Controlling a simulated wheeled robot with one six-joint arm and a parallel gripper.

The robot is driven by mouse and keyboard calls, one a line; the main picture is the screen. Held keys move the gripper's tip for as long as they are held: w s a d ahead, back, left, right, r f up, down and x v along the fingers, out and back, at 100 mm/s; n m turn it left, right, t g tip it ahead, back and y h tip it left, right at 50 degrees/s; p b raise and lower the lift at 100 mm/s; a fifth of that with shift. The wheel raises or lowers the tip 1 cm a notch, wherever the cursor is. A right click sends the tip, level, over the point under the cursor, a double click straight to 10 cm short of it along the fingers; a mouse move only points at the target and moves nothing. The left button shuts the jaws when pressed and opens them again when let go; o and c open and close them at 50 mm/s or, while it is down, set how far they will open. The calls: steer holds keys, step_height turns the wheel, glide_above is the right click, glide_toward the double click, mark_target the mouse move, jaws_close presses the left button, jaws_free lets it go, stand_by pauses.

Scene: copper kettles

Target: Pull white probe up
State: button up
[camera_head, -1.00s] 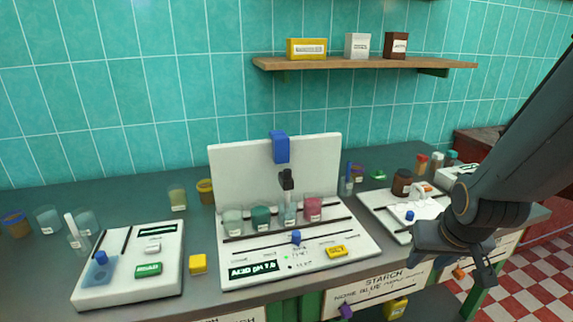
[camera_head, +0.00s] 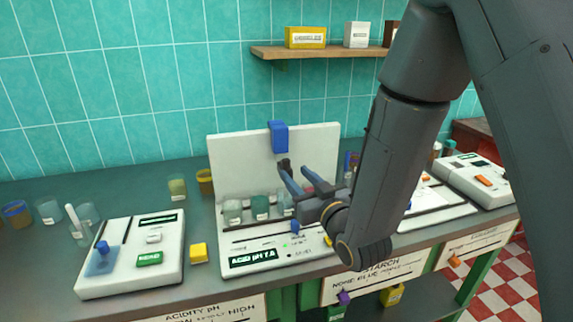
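The white acidity station (camera_head: 235,160) stands at mid-counter with a tall white back panel. A blue block (camera_head: 278,137) sits high on the panel, and the dark tip (camera_head: 283,163) of a probe shows below it. My gripper (camera_head: 297,172) is open in front of the panel, its two fingers apart close to this dark part. I cannot tell whether they touch it. The glasses (camera_head: 260,207) stand below; my gripper and arm hide those on the right. A thin white stick (camera_head: 73,214) leans in a glass at far left. I cannot tell which piece is the white probe.
A white reader with a green button (camera_head: 148,259) and a yellow cube (camera_head: 198,252) lie to the left. Another white device (camera_head: 472,172) stands at right. A wooden shelf (camera_head: 320,53) hangs above. My arm covers much of the right side.

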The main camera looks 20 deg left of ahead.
mark_target(288, 166)
steer(key=shift+p+x, duration=1)
steer(key=shift+x, duration=2.6)
jaws_close()
